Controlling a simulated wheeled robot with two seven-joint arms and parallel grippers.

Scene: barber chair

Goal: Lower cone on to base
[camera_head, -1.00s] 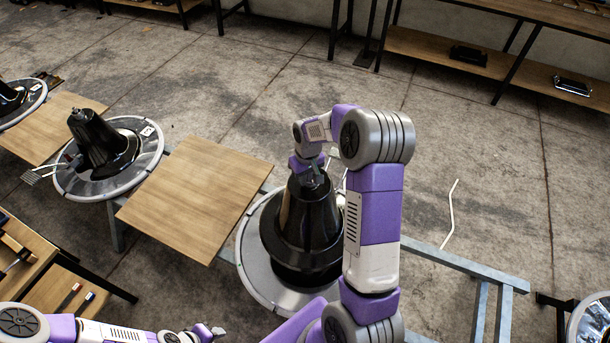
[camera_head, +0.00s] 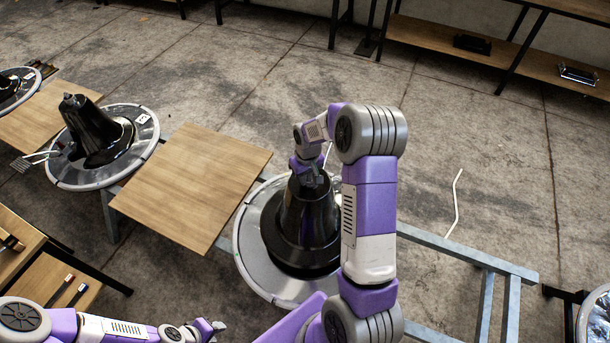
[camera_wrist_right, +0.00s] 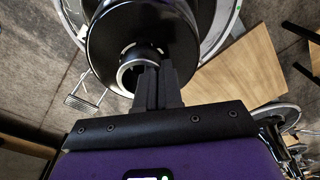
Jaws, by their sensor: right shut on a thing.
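A black cone (camera_head: 302,232) stands upright over the round silver base (camera_head: 249,243) in the middle of the head view. My right gripper (camera_head: 312,180) is shut on the top of the cone. In the right wrist view the fingers (camera_wrist_right: 152,84) grip the rim of the cone's hollow top (camera_wrist_right: 133,66). My right arm hides part of the base's right side. The cone's lower flange is close to the base; I cannot tell whether it touches. My left gripper (camera_head: 212,328) is at the bottom of the head view, away from the cone; its jaws are too small to read.
A wooden board (camera_head: 190,185) lies left of the base on a grey metal frame (camera_head: 470,255).

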